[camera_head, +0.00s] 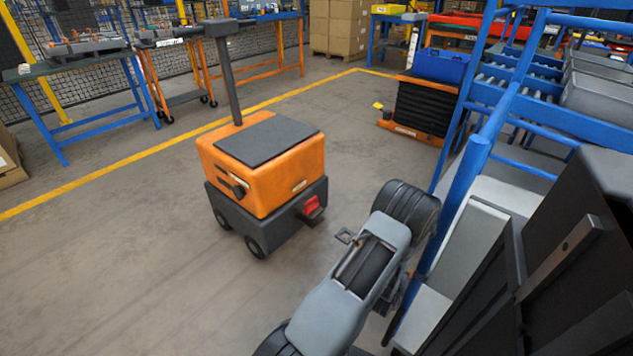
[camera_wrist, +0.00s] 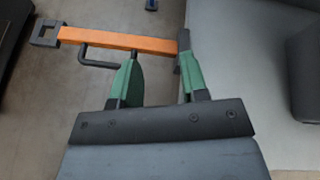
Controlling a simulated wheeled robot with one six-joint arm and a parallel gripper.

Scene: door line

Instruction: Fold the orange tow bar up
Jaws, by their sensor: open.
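The orange tow bar (camera_wrist: 115,40) runs across the upper part of the wrist view, out over the floor. It has a dark square ring (camera_wrist: 45,33) at its left end and a dark bent handle (camera_wrist: 95,63) beneath. Its right end meets a dark upright piece by the grey body (camera_wrist: 245,70). My gripper (camera_wrist: 157,68) has green fingers, spread apart and empty, just below the bar; the left finger's tip is close to the handle's end. Contact cannot be told. In the head view the dark ring (camera_head: 345,236) shows beside my arm, which hides most of the bar and my gripper.
An orange and dark tug (camera_head: 262,175) with a red hitch (camera_head: 311,204) stands left of my arm. A blue rack (camera_head: 470,170) with grey boxes is close on the right. Open floor (camera_head: 110,270) lies to the left, with workbenches behind.

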